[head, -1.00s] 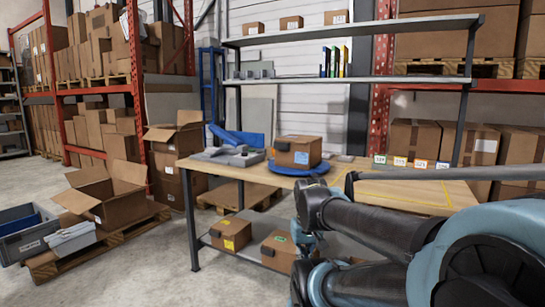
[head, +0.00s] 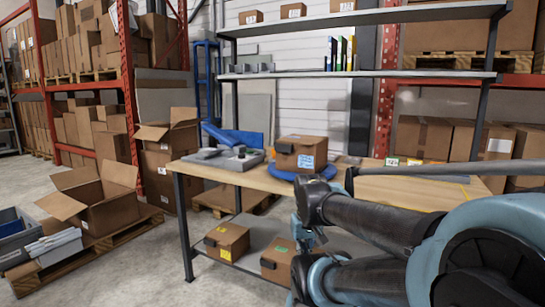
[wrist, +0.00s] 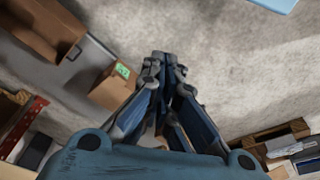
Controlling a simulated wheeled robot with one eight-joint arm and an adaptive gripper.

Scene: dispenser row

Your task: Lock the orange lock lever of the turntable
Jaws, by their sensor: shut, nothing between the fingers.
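The turntable (head: 318,177) is a blue disc on the wooden workbench (head: 240,178) in the head view. A brown carton (head: 300,155) with a white and blue label sits on it and hides most of its top. In the head view my arm fills the lower right, in front of the bench.
A grey and blue device (head: 228,155) stands left of the turntable. Number cards (head: 410,162) stand along the bench's back right. Shelves (head: 350,73) rise behind. Cartons (head: 227,241) lie on the lower shelf. An open box (head: 98,205) stands on a pallet at left. Floor before the bench is clear.

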